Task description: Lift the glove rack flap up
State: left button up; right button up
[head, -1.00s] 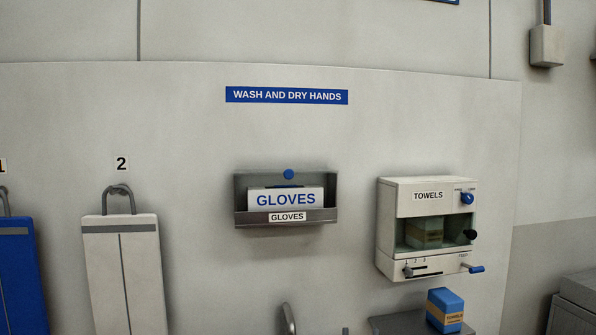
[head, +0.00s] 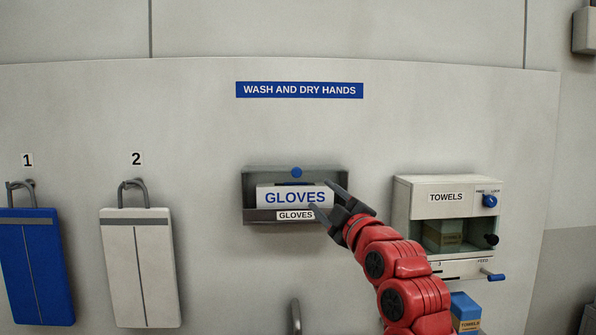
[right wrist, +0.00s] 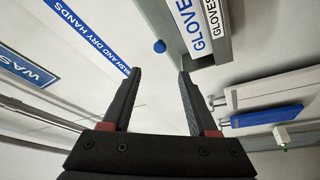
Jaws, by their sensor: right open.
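The glove rack (head: 249,190) is a grey open-fronted box on the wall, with a white GLOVES carton (head: 270,197) inside and a GLOVES label on its lower front lip. A blue knob (head: 297,172) sits at its top middle; I cannot clearly make out the flap's edges. My right gripper (head: 323,197) is open and empty in front of the rack's right end, covering part of it. In the right wrist view the blue knob (right wrist: 160,46) shows beyond the gap between the open fingers (right wrist: 160,73), apart from them. My left gripper is out of view.
A white towel dispenser (head: 415,190) with knobs and levers is on the wall to the right, close to my right arm. A blue towel pack (head: 465,307) is below it. White (head: 138,270) and blue (head: 35,270) hanging items are at the left.

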aim_at(298, 172)
jog(key=p+x, duration=0.4)
jog(key=x, duration=1)
jog(key=shift+r+p, duration=0.15)
jog(key=shift+p, duration=0.25)
jog(key=shift+x, duration=0.8)
grip_shut()
jog(key=shift+s+d+r, duration=0.1)
